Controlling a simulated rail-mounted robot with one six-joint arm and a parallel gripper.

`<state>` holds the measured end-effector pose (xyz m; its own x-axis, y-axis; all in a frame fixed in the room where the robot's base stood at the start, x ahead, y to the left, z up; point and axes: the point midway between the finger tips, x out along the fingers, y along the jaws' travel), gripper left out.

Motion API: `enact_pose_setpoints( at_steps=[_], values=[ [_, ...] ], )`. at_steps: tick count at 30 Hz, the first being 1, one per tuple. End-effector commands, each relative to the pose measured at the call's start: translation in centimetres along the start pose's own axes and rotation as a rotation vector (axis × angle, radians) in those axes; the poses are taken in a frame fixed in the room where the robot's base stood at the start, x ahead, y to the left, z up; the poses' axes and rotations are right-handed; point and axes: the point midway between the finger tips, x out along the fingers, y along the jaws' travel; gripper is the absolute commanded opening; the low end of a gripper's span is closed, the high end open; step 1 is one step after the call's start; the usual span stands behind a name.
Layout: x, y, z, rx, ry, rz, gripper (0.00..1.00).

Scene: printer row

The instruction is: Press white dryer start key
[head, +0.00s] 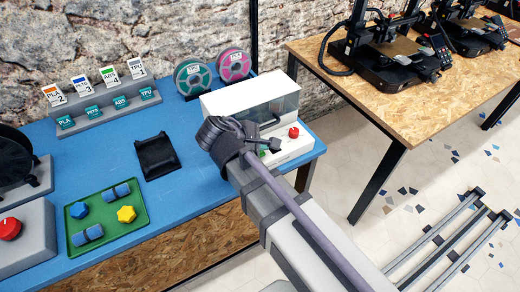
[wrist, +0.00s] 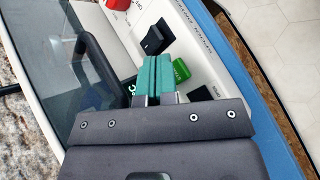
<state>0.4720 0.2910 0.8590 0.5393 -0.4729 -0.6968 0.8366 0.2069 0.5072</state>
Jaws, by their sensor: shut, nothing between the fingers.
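The white dryer (head: 222,103) stands at the right end of the blue table, with a clear smoky lid. Its front panel (wrist: 133,32) shows in the wrist view. The red knob also shows in the head view (head: 294,132). My gripper (head: 274,144) is over the panel. In the wrist view its teal fingers (wrist: 155,75) are shut together and empty, just left of the green key. I cannot tell whether they touch the panel. Key lettering is unreadable.
The dryer's dark lid handle (wrist: 98,70) is close to the left of the fingers. Filament spools (head: 193,77) stand behind. Printers (head: 385,60) occupy another table.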

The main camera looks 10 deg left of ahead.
Motion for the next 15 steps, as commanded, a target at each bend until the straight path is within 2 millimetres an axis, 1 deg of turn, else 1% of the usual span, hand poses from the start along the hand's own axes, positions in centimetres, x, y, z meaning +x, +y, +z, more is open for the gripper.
enact_pose_setpoints(
  at_steps=[1,11,15],
  values=[
    [-0.35,0.25,0.25,0.000,0.000,0.000,0.00],
    [-0.32,0.24,0.24,0.000,0.000,0.000,0.00],
    [-1.08,0.79,0.79,0.000,0.000,0.000,0.00]
  ],
)
